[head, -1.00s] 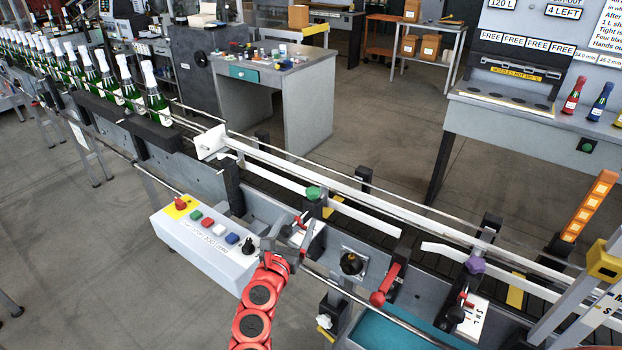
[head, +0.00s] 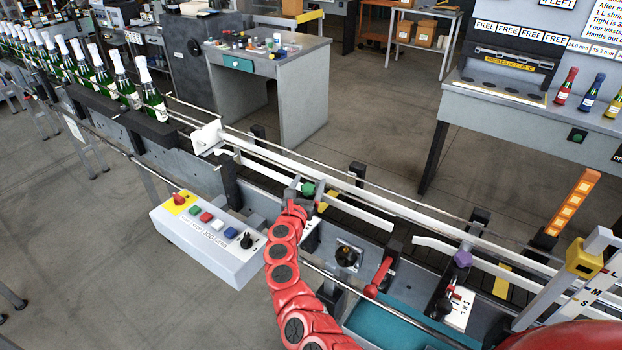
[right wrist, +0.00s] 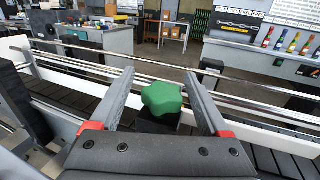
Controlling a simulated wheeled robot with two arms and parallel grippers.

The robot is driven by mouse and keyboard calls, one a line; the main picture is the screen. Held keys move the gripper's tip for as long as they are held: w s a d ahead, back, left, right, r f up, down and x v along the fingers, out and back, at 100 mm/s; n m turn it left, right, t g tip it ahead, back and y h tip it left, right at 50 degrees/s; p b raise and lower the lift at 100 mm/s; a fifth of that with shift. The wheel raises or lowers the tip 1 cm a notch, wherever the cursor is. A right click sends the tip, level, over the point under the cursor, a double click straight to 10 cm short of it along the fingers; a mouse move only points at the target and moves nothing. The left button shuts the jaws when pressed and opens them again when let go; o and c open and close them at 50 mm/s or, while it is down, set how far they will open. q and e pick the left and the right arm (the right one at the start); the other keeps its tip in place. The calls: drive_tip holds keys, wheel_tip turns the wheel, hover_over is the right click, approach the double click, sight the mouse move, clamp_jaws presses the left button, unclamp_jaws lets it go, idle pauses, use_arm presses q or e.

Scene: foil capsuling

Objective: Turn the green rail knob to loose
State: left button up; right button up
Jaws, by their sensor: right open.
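The green rail knob (head: 308,189) sits on its bracket along the conveyor rail. In the right wrist view the green knob (right wrist: 161,98) is lobed and stands between the two grey fingers, with a visible gap on each side. My right gripper (right wrist: 160,80) is open around the knob and does not appear to touch it. In the head view my right gripper (head: 297,191) is at the knob, with its red arm reaching up from below and partly covering the bracket. My left gripper is not in view.
A button box (head: 210,243) stands left of my arm. A black knob (head: 346,256), a red-handled lever (head: 377,278) and a purple knob (head: 462,258) lie to the right along the conveyor. Green bottles (head: 152,95) line the conveyor at far left.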

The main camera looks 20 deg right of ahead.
drive_tip(key=shift+w+d, duration=0.45)
drive_tip(key=shift+d, duration=0.05)
clamp_jaws()
